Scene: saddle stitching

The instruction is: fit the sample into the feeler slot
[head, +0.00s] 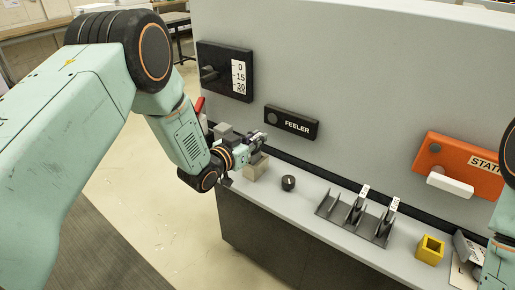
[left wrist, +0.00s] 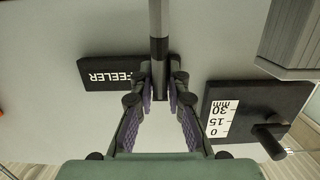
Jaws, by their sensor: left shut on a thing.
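My left gripper (head: 262,140) is at the ledge by the wall panel, left of and below the black FEELER plate (head: 291,122). In the left wrist view the gripper (left wrist: 160,80) has its fingertips closed on a slim grey bar (left wrist: 158,20) with a darker end, likely the sample. The FEELER plate also shows there (left wrist: 105,73), left of the fingers. A beige block (head: 256,168) stands on the ledge just under the gripper. I cannot make out the feeler slot or the bar's fit to it. My right gripper is not in view.
A dark rack (head: 355,220) with labelled upright pieces stands on the ledge, right of a black round knob (head: 288,182). A yellow square holder (head: 430,250) is farther right. A black scale plate (head: 225,72) and an orange box (head: 458,165) are on the wall panel.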

